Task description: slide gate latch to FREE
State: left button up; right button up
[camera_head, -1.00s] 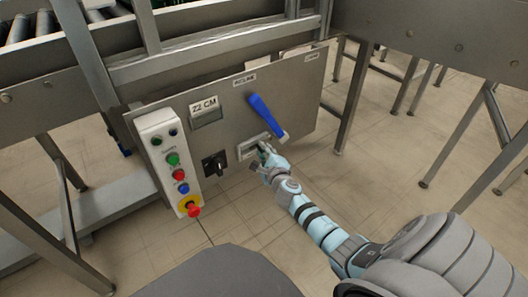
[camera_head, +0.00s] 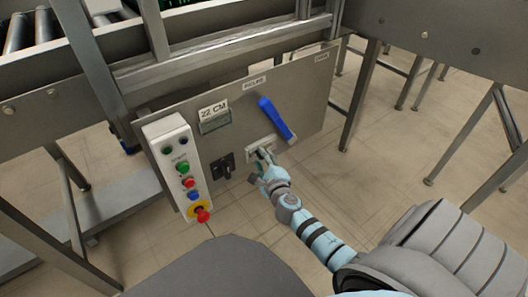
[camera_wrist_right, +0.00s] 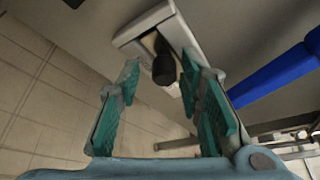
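The gate latch (camera_head: 259,148) is a pale slotted plate low on the grey control panel. In the right wrist view, its dark knob (camera_wrist_right: 163,66) stands out of the pale frame (camera_wrist_right: 150,25). My right gripper (camera_head: 264,160) is at the latch; in the wrist view its teal fingers (camera_wrist_right: 160,75) are apart, with the knob between and just beyond the tips. I see gaps on both sides of the knob. The gripper hides part of the latch in the head view, and any label there is unreadable. My left gripper is not in view.
A blue lever (camera_head: 277,119) sits just above the latch and also shows in the wrist view (camera_wrist_right: 275,75). A black rotary switch (camera_head: 223,166) and a button box (camera_head: 180,165) with a red emergency stop (camera_head: 203,215) are to the left. Floor below is clear.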

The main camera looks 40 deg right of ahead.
jog(key=shift+w, duration=0.1)
jog(key=v, duration=1.2)
jog(key=shift+f, duration=0.1)
